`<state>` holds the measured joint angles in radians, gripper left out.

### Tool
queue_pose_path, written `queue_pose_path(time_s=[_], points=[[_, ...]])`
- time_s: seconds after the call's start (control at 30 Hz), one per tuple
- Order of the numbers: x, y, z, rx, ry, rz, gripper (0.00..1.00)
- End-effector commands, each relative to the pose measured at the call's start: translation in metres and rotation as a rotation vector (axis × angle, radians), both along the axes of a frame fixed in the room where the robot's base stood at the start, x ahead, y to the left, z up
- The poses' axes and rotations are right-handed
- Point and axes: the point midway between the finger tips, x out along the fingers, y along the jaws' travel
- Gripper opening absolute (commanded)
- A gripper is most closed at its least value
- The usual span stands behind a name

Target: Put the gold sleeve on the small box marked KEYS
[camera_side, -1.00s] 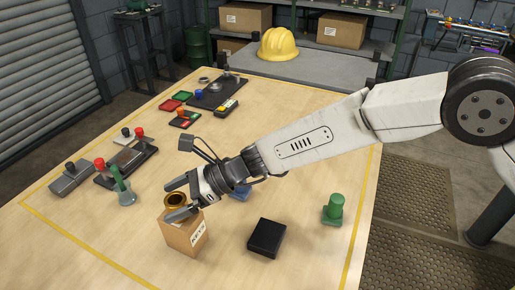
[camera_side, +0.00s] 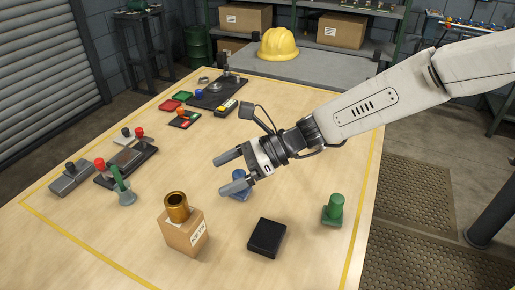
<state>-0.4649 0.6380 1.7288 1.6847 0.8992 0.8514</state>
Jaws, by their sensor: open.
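The gold sleeve (camera_side: 177,207) stands upright on top of the small cardboard box marked KEYS (camera_side: 178,236). It rests toward the left part of the box top. The box stands on the table near its front, with its label on the right-hand face. My gripper (camera_side: 226,172) is open and empty, above and to the right of the sleeve and apart from it. Its fingers point left, and nothing is between them.
A black block (camera_side: 267,238) and a green part (camera_side: 334,210) stand right of the box. The table's middle (camera_side: 170,160) is clear.

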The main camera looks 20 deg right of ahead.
Motion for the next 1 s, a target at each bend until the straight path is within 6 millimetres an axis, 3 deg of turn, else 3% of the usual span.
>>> queue_pose_path(time_s=[0.77, 1.0], points=[[-0.002, -0.008, 0.002, -0.009, -0.006, 0.004, 0.99], [-0.009, -0.037, -0.008, -0.124, -0.096, 0.055, 0.99]])
